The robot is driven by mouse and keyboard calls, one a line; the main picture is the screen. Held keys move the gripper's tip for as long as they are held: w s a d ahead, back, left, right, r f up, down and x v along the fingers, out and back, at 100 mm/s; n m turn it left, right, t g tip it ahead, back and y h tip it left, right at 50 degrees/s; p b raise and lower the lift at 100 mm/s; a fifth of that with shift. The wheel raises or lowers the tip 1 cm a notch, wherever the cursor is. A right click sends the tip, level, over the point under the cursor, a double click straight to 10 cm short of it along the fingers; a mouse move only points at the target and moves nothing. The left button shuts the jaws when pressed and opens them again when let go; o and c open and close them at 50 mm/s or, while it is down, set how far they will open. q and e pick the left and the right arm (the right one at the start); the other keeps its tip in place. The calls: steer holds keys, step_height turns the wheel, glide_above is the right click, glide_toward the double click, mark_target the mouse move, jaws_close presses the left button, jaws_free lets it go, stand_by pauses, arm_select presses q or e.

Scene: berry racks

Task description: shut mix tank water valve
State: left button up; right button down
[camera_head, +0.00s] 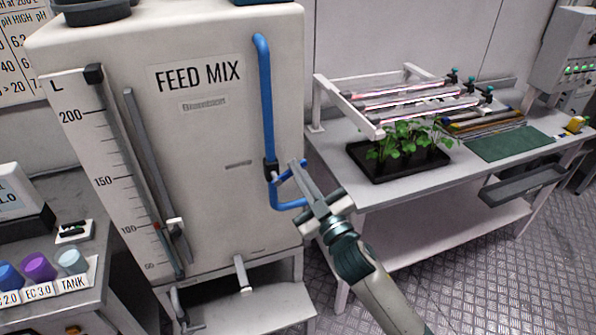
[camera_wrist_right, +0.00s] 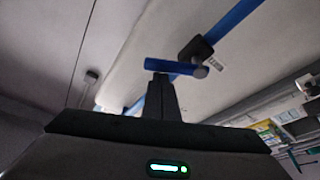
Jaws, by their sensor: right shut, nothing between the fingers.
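The mix tank (camera_head: 215,145) is a large white box labelled FEED MIX, at the left centre of the head view. A blue water pipe (camera_head: 265,100) runs down its right side to a dark valve body (camera_head: 271,168). A blue valve handle (camera_head: 288,172) sticks out sideways from that body, across the pipe line. My right gripper (camera_head: 299,168) is shut and empty, its fingertips at the handle's outer end; touching or just apart, I cannot tell. In the right wrist view the fingers (camera_wrist_right: 162,97) point at the blue handle (camera_wrist_right: 172,66), with the valve body (camera_wrist_right: 197,48) beside it. My left gripper is not in view.
A level gauge (camera_head: 110,170) stands on the tank's left side. A white bench (camera_head: 420,180) at the right carries a black plant tray (camera_head: 372,174) under a lamp rack (camera_head: 330,105). Open floor lies at the lower right.

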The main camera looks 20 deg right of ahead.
steer(key=shift+d+f+m, duration=0.1)
steer(key=shift+f+m, duration=0.05)
steer(key=shift+m, duration=0.25)
steer(key=shift+d+f+m+t+h+b, duration=0.2)
steer(key=shift+f+m+h+b, duration=0.35)
steer(key=shift+m, duration=0.7)
steer(key=shift+d+f+m+t+h+b, duration=0.1)
steer(key=shift+d+f+m+h+b, duration=0.2)
steer(key=shift+m+h+b, duration=0.7)
steer(key=shift+d+f+m+t+h, duration=0.15)
steer(key=shift+f+m+h, duration=0.3)
steer(key=shift+m, duration=1.1)
steer(key=shift+r, duration=0.1)
